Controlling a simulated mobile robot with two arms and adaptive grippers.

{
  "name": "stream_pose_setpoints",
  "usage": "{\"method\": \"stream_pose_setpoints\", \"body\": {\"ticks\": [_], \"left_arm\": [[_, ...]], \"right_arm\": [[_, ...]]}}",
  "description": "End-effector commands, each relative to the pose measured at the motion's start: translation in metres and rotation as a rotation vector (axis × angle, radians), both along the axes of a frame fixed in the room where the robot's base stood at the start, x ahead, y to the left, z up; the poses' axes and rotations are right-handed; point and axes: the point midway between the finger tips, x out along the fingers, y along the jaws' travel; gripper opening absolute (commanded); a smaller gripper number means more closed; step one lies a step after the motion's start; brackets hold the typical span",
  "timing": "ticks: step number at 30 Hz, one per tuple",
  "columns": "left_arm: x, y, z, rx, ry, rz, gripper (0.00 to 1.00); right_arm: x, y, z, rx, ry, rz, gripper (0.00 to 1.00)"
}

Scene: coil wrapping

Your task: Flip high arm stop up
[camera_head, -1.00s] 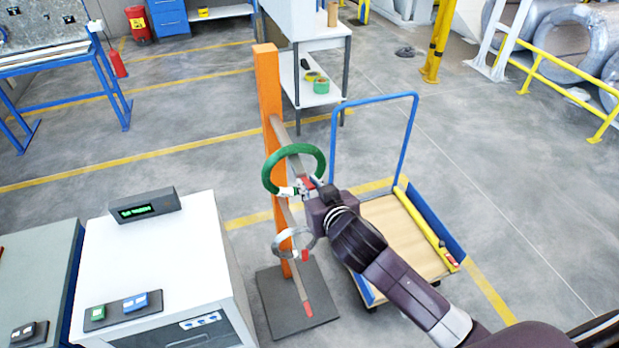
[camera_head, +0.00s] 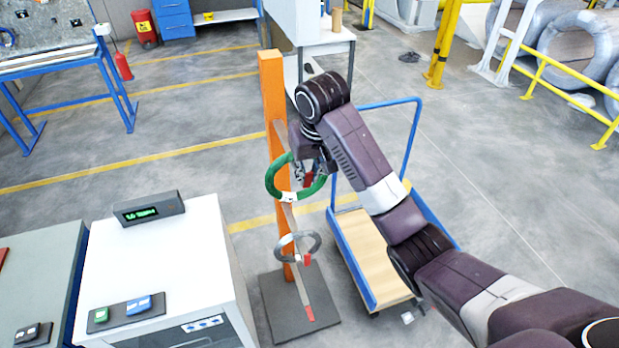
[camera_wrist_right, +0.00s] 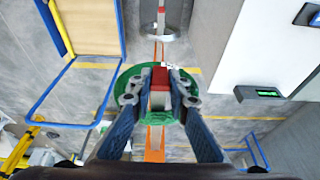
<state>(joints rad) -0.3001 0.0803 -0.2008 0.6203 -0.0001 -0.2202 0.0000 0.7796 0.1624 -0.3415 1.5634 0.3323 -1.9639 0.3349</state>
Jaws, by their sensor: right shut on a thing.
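The orange stand (camera_head: 272,90) has a high arm and a low arm. A green coil (camera_head: 283,191) hangs on the high arm. The red high arm stop (camera_head: 309,181) is at that arm's end, partly covered by my right gripper (camera_head: 303,171). In the right wrist view, the red stop (camera_wrist_right: 160,77) lies between the fingers of the right gripper (camera_wrist_right: 160,88), which is shut on it, with the green coil (camera_wrist_right: 125,82) behind. Whether the stop is up or down is unclear. My left gripper is not in view.
A blue-handled cart (camera_head: 365,245) stands right of the stand, partly behind my right arm. A white cabinet (camera_head: 150,260) stands to the left.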

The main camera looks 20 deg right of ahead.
Motion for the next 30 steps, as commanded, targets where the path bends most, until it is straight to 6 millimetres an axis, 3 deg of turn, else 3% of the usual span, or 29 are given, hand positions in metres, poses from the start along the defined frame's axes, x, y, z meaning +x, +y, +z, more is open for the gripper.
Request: {"method": "stream_pose_setpoints", "body": {"ticks": [15,30], "left_arm": [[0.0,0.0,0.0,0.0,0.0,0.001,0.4],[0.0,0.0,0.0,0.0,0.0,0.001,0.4]], "right_arm": [[0.012,0.0,0.001,-0.009,0.24,-0.004,0.0],[0.015,0.001,0.0,-0.01,0.308,-0.002,0.0]]}}
